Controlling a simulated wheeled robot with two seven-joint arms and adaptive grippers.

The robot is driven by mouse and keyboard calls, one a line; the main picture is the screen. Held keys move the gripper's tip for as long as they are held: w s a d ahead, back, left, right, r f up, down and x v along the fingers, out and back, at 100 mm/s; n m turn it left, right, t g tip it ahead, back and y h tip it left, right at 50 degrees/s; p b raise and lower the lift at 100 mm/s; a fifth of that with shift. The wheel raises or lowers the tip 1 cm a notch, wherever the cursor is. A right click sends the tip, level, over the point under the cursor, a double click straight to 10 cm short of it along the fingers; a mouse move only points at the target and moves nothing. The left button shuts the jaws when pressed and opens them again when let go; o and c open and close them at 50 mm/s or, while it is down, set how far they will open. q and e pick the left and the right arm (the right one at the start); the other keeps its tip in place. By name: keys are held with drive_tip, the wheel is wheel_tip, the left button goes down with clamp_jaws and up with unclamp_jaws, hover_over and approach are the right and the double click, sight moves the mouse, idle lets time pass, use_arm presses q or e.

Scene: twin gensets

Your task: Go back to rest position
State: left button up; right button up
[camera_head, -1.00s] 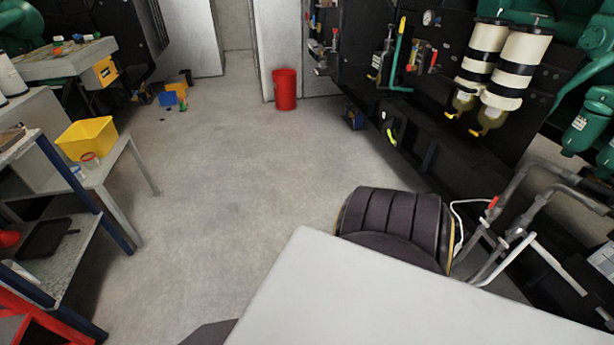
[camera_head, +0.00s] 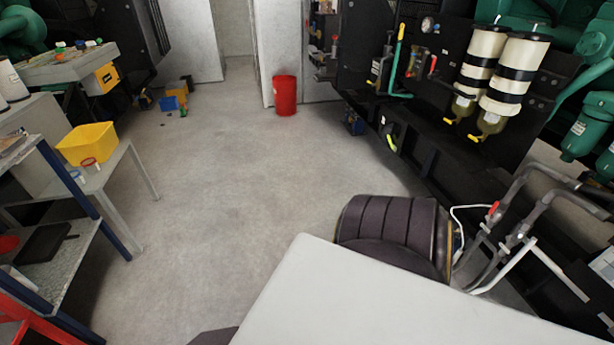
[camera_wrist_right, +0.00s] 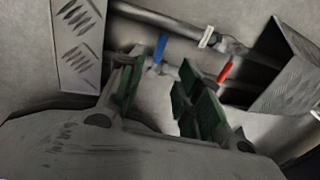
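My right gripper (camera_wrist_right: 157,82) shows in the right wrist view. Its two fingers with green pads stand apart, with a clear gap and nothing held between them. Beyond the fingers are grey pipes (camera_wrist_right: 160,18) with a blue handle (camera_wrist_right: 160,48) and a red handle (camera_wrist_right: 225,72). I cannot tell whether the fingers touch any of them. Neither gripper shows in the head view, and my left gripper is in no view.
Machinery with striped filter cylinders (camera_head: 478,70) lines the right. A red bin (camera_head: 285,96) stands at the back. A yellow bin (camera_head: 87,143) sits on a table at left. A white surface (camera_head: 370,300) and dark padded object (camera_head: 393,230) fill the front. The middle floor is clear.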

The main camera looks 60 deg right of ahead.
idle(0.6)
